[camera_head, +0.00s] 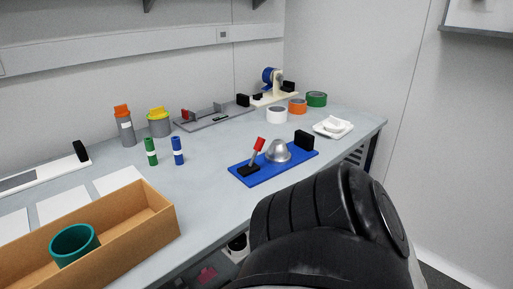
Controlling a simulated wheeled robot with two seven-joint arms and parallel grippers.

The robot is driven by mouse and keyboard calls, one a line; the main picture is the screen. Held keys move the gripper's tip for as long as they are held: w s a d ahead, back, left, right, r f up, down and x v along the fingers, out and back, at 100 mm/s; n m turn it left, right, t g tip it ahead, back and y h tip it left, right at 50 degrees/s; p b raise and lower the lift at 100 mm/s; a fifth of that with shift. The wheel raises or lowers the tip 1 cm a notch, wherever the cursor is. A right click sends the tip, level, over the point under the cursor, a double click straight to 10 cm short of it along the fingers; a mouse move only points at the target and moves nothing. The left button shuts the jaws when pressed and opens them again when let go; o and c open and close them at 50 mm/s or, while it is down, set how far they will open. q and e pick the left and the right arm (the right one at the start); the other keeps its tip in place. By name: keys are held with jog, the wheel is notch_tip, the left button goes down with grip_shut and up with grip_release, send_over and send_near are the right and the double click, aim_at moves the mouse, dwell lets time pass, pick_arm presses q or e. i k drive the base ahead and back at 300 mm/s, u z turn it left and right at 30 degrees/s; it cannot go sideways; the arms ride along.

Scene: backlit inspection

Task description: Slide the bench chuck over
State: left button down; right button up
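No thing here is marked as the bench chuck, and I cannot tell for sure which one it is. A blue base plate (258,178) lies on the bench right of the middle. It carries a silver dome-shaped part (279,153), a tilted red-handled lever (257,148) and a black block (304,140). A long grey rail fixture (214,119) with upright plates and a red part lies behind it. Neither of my grippers shows in the head view. A large black link of my own arm fills the lower right, in front of the bench edge.
A cardboard box (158,222) holding a teal ring (74,243) stands at the front left. Green (151,152) and blue (178,151) cylinders stand mid-bench. Tape rolls (298,106) and a white dish (333,128) are at the right. Bench between cylinders and blue plate is clear.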

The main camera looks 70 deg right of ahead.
aim_at(280, 156)
jog(key=z, duration=2.55)
jog(key=k, duration=0.1)
jog(key=z, duration=1.35)
jog(key=i, duration=0.25)
jog(key=u, duration=0.6)
